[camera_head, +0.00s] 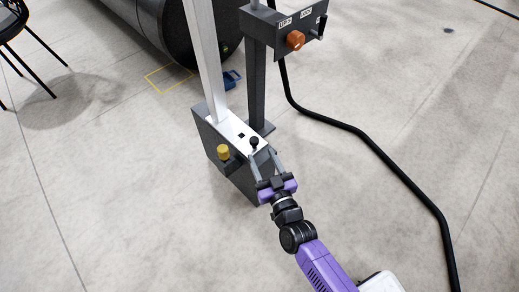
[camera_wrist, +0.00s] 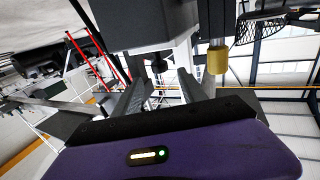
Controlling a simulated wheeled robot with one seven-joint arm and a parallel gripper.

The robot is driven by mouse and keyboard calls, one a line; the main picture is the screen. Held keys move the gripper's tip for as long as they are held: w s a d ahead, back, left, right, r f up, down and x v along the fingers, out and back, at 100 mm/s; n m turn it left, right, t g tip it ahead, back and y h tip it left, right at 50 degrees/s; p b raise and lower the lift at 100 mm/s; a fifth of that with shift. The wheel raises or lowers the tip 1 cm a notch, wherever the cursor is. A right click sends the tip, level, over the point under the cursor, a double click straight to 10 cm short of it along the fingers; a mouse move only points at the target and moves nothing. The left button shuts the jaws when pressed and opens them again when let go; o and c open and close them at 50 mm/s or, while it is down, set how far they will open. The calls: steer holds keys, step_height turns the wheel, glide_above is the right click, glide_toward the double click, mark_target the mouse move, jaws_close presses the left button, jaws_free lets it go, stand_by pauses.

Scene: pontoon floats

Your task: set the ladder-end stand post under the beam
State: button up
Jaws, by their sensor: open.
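My gripper (camera_head: 262,154) is open at the near end of a grey box with a white top plate (camera_head: 243,133). A small black knob (camera_head: 254,142) stands up from the plate near the fingertips. In the wrist view, the black knob (camera_wrist: 159,65) shows between the two fingers (camera_wrist: 160,82), with gaps visible on both sides. A yellow knob (camera_head: 223,152) is on the box's left side, and it also shows in the wrist view (camera_wrist: 218,60). A pale upright post (camera_head: 205,55) rises from the box. I cannot tell which post is the ladder-end stand post, and no beam is clearly identifiable.
A control box (camera_head: 285,32) with an orange knob stands on a dark post. A black cable (camera_head: 365,137) runs along the right floor. A large dark cylinder (camera_head: 160,20) lies behind, near a yellow floor outline (camera_head: 155,87) and a blue item (camera_head: 231,79). The left floor is mostly clear.

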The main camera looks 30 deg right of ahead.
mark_target(256, 144)
steer(key=w, duration=0.2)
steer(key=w+b, duration=0.1)
steer(key=w, duration=0.2)
steer(key=w+b, duration=0.1)
steer(key=w, duration=0.1)
steer(key=shift+w+d, duration=0.25)
steer(key=shift+d, duration=0.05)
jaws_close()
stand_by(1.2)
